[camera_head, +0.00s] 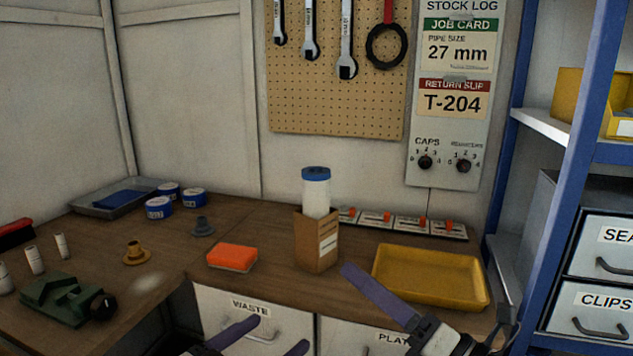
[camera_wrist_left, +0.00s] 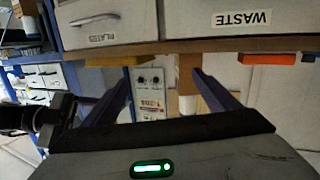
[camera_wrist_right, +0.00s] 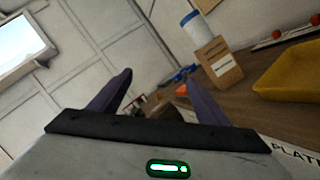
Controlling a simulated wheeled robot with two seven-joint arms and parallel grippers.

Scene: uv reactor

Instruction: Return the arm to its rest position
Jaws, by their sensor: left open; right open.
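My left gripper (camera_head: 275,345) is at the bottom edge of the head view, in front of the WASTE drawer. Its two purple fingers are apart with nothing between them, as the left wrist view (camera_wrist_left: 162,85) also shows. My right gripper (camera_head: 378,290) is at the lower right of the head view, in front of the bench edge, between the cardboard box and the yellow tray. In the right wrist view (camera_wrist_right: 150,88) its fingers are spread and empty. Part of the right gripper is cut off or hidden in the head view.
A cardboard box (camera_head: 318,243) holding a blue-capped white bottle (camera_head: 316,193) stands near the bench front. A yellow tray (camera_head: 430,278) lies right of it, an orange sponge (camera_head: 232,257) left. A green vise (camera_head: 62,300) is at far left. Blue shelving (camera_head: 578,120) borders the right.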

